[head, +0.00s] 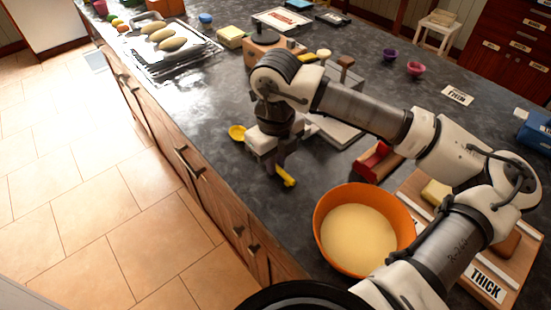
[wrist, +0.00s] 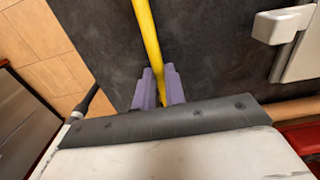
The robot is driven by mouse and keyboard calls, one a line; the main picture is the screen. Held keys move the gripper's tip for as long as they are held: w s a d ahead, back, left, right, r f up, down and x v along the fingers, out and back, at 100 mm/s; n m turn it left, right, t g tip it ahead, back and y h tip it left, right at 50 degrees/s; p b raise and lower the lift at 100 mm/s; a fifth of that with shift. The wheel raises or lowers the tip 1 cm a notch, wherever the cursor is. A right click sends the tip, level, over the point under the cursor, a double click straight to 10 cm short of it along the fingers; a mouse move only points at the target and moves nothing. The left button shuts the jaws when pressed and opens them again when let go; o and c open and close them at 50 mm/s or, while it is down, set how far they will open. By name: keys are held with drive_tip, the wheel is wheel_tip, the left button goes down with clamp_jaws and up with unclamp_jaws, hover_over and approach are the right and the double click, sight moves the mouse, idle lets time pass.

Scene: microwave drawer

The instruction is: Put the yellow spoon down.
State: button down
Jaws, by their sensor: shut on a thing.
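The yellow spoon shows in the head view as a round yellow end (head: 237,132) left of my gripper and a yellow handle end (head: 287,178) below it. My gripper (head: 280,166) is over the dark counter (head: 225,95), near its left edge. In the wrist view the yellow handle (wrist: 148,35) runs between the two purple fingers of my gripper (wrist: 160,88), which are shut on it. The middle of the spoon is hidden by my gripper in the head view. I cannot tell how far the spoon is above the counter.
An orange bowl (head: 322,228) with pale yellow contents stands just right of and below my gripper. A red block-like thing (head: 378,162) and a wooden board (head: 418,184) lie farther right. A grey-white appliance (head: 338,130) is behind my gripper. Bare counter lies left of it.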

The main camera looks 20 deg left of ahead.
drive_tip(key=shift+f+b, duration=0.3)
drive_tip(key=c, duration=1.5)
unclamp_jaws()
drive_tip(key=shift+o, duration=0.2)
drive_tip(key=shift+r+p, duration=0.3)
drive_tip(key=shift+p, duration=0.65)
wheel_tip(320, 180, up, 13)
drive_tip(key=b, duration=0.4)
drive_tip(key=shift+s+d+r, duration=0.2)
drive_tip(key=shift+d, duration=0.1)
